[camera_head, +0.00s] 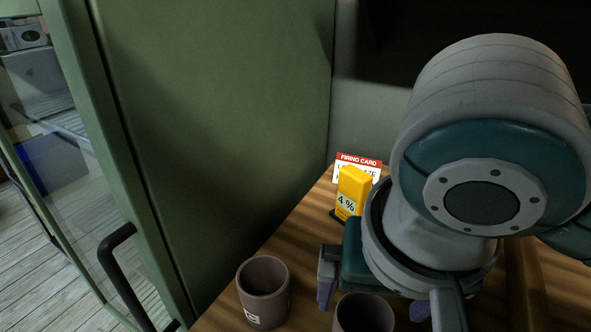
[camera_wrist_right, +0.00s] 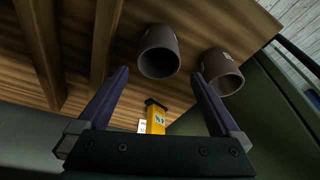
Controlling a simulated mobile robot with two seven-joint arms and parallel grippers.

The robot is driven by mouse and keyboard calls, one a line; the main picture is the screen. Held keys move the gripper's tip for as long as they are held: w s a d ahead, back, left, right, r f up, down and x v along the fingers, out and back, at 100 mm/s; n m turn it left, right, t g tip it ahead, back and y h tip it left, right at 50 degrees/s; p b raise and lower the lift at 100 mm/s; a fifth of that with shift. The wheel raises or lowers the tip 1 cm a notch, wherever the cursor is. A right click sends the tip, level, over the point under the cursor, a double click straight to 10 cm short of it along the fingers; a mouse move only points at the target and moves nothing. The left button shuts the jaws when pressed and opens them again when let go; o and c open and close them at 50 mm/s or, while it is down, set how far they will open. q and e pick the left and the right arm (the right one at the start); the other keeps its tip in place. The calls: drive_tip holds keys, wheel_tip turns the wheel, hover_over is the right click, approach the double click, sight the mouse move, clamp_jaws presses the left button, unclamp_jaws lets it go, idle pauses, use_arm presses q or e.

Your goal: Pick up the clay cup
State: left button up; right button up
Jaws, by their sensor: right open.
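Two brown-grey clay cups stand upright on the wooden table. One cup (camera_head: 264,294) is to the left, with a pale label low on its side; it also shows at the right of the wrist view (camera_wrist_right: 224,72). The other cup (camera_head: 364,315) is cut by the head view's bottom edge; in the wrist view (camera_wrist_right: 158,53) it lies ahead of the gap between the fingers. My right gripper (camera_head: 374,300) is open and empty, its fingers (camera_wrist_right: 160,74) spread wide. I cannot tell whether the fingers reach past the cup's rim. My left gripper is not in view.
A yellow block marked "4 %" (camera_head: 353,190) stands on the table (camera_head: 300,228) behind my right gripper, before a red-and-white firing card (camera_head: 358,163). A tall green cabinet (camera_head: 215,130) with a dark handle (camera_head: 118,265) borders the table's left side.

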sight(357, 329)
drive_tip(key=x, duration=0.3)
drive_tip(key=b+x, duration=0.1)
drive_tip(key=shift+w+d+f, duration=0.1)
drive_tip(key=shift+w+d, duration=0.1)
drive_tip(key=shift+d, duration=0.1)
drive_tip(key=b+x, duration=0.1)
drive_tip(key=x, duration=0.4)
drive_tip(key=shift+a+f, duration=0.15)
drive_tip(key=shift+f, duration=0.25)
drive_tip(key=shift+c, duration=0.2)
drive_tip(key=shift+s, duration=0.1)
drive_tip(key=c, duration=1.4)
drive_tip(key=shift+r, duration=0.2)
